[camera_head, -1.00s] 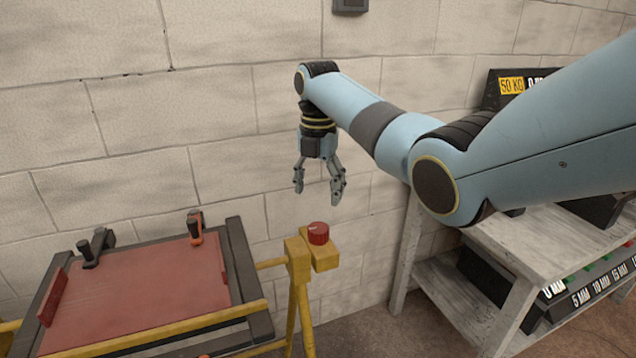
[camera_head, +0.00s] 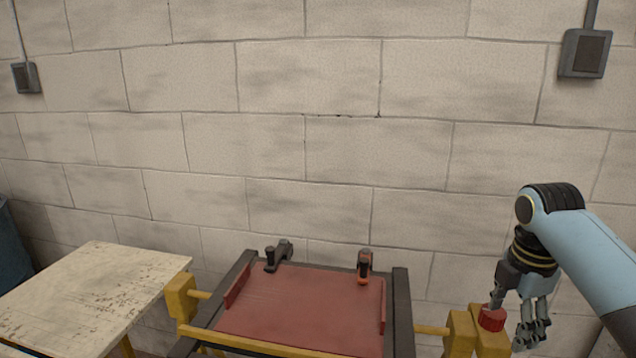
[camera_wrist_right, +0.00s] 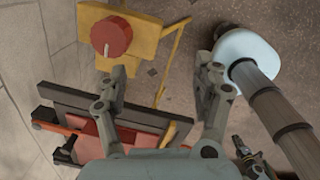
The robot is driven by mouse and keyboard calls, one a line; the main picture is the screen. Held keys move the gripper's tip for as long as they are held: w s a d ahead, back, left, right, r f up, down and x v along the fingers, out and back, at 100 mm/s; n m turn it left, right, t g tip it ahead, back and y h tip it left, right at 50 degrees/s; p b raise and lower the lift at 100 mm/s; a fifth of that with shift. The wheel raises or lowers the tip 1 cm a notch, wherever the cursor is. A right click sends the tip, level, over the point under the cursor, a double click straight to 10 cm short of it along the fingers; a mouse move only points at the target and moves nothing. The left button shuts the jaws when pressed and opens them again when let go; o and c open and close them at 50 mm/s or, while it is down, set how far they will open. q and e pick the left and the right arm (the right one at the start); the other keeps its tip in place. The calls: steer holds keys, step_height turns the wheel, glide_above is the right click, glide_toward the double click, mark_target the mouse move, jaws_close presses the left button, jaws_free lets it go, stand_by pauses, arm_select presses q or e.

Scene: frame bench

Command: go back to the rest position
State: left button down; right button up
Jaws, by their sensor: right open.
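My right gripper (camera_head: 515,318) hangs down at the lower right of the head view, beside the red knob (camera_head: 491,319) on the yellow frame's right post. In that view one finger overlaps the knob's edge. In the right wrist view the right gripper (camera_wrist_right: 165,85) is open, with nothing between its fingers. There the red knob (camera_wrist_right: 111,36) lies beyond the left fingertip, apart from it. My left gripper is not in the head view.
A frame bench with a red panel (camera_head: 300,308) stands at the bottom middle, with a black clamp (camera_head: 277,256) and an orange-black clamp (camera_head: 364,267) at its back edge. A worn pale table (camera_head: 90,290) is at the left. The block wall (camera_head: 310,150) behind is bare apart from two boxes.

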steer(key=s+a+f+m+t, duration=0.1)
steer(key=s+a+m, duration=0.1)
steer(key=s+m, duration=0.35)
steer(key=s+a+f+m, duration=0.2)
steer(key=s+m, duration=0.1)
steer(key=s, duration=0.6)
steer(key=s+a+r+m+t, duration=0.1)
steer(key=s+r+m, duration=0.2)
steer(key=s+m, duration=0.3)
steer(key=s+a+r+m+t, duration=0.1)
steer(key=s+a+r+m, duration=0.2)
steer(key=s, duration=0.5)
steer(key=s+d+f+g+b, duration=0.1)
steer(key=d+f+b, duration=0.15)
steer(key=f, duration=1.45)
steer(key=s+d+f+g+b, duration=0.1)
steer(key=f+b, duration=0.3)
steer(key=f, duration=1.2)
steer(key=s+d+f+b, duration=0.1)
steer(key=s+f+b, duration=0.4)
steer(key=s+f, duration=1.3)
step_height(320, 180, down, 3)
steer(key=shift+f+m+g+b, duration=0.15)
steer(key=shift+m+g+b, duration=0.25)
steer(key=shift+m, duration=0.05)
